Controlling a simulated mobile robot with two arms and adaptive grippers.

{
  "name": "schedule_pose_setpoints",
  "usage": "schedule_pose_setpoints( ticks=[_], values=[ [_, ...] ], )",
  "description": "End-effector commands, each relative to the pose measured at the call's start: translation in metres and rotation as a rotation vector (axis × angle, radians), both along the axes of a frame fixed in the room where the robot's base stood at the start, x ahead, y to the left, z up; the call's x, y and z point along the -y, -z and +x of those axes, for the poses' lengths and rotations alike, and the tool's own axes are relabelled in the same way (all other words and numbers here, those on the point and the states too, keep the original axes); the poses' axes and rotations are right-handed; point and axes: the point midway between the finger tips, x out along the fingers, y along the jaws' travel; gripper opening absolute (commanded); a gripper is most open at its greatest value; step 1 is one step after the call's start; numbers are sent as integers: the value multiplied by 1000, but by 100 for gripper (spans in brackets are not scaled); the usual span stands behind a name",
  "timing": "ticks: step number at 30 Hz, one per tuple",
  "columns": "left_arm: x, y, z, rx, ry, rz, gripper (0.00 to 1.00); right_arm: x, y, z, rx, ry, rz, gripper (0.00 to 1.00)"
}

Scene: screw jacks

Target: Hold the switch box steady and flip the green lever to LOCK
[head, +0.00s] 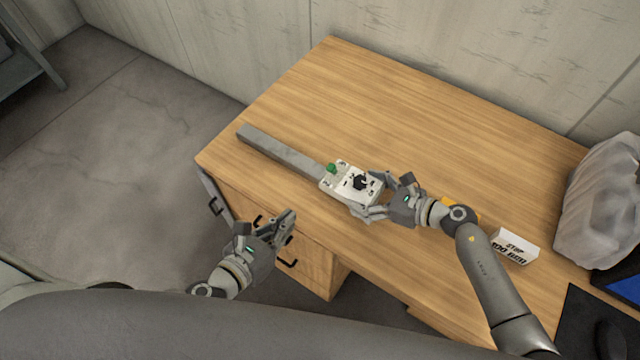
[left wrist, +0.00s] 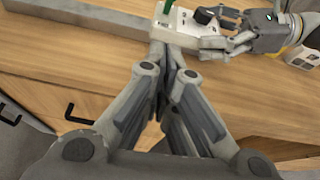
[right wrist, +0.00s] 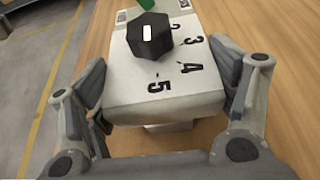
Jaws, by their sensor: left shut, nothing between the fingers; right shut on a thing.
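The white switch box (head: 344,199) sits near the front edge of the wooden desk. It has a green lever (head: 331,168) at its left end and a black knob (head: 361,183); the right wrist view shows the knob (right wrist: 150,36) with printed numbers beside it. My right gripper (head: 377,197) is shut on the box's right end, one finger on each side. The green lever is cut off at the top of the right wrist view (right wrist: 146,4). My left gripper (head: 290,216) is shut and empty, in front of the desk edge, apart from the box. The lever's label is unreadable.
A long grey bar (head: 280,151) lies on the desk against the box's left side. A white box with black print (head: 514,246), a grey plastic bag (head: 603,205) and a dark mat (head: 580,325) are at right. The back of the desk (head: 400,110) is clear.

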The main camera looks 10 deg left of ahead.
Motion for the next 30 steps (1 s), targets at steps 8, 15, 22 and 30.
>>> schedule_pose_setpoints(
  ticks=[8, 15, 22, 30],
  values=[
    [3, 0, -4, 25, 33, 49, 0, 0, 1, -1, -2, 0, 0, 23],
    [3, 0, -2, 24, 31, 47, 0, 0, 1, -1, -2, 0, 0, 23],
    [12, 8, 19, 27, 30, 45, 0, 0, 1, -1, -2, 0, 0, 23],
    [31, 26, 65, 27, 30, 44, 0, 0, 1, -1, -2, -1, 0, 23]
  ],
)
